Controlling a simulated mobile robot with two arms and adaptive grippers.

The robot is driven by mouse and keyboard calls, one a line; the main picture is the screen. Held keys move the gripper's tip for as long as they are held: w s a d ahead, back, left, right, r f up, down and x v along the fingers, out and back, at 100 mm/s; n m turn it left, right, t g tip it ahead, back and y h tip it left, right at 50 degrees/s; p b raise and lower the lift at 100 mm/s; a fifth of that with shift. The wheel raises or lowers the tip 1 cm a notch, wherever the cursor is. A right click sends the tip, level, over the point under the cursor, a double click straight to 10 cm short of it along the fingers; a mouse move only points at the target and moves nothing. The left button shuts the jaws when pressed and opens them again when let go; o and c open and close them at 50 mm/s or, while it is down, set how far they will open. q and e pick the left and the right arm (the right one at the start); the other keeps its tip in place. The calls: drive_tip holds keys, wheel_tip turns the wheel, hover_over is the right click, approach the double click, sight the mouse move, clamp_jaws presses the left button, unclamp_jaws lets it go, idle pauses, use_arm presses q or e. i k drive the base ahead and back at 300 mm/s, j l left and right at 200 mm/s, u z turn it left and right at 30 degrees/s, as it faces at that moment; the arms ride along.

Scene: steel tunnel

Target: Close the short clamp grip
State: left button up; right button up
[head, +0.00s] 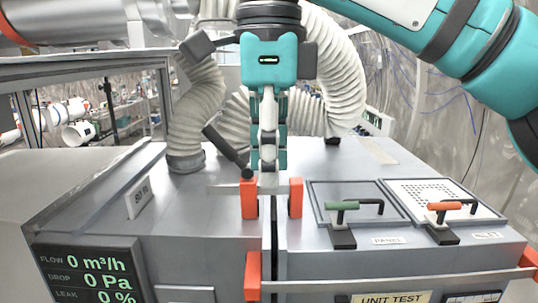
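Two small clamps stand on the grey box top at the right. One has a green grip (342,205) and the other an orange grip (445,206). Both grips lie roughly level on dark bases with bent black rods, and I cannot tell which is the short one. A dark lever (226,148) with a ball end leans beside my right gripper (268,184). That gripper points down over the box's middle seam, between two orange blocks (250,198) (295,197), left of the green grip. Its finger gap is seen too edge-on to judge. My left gripper is not in view.
Ribbed hoses (335,80) curve behind my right gripper. A pale bar (390,284) with orange ends crosses the box's front. A flow display (88,278) is at lower left. The perforated plate (430,192) lies at the right. The box top left of the seam is mostly clear.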

sight(208, 131)
drive_tip(key=k, duration=1.35)
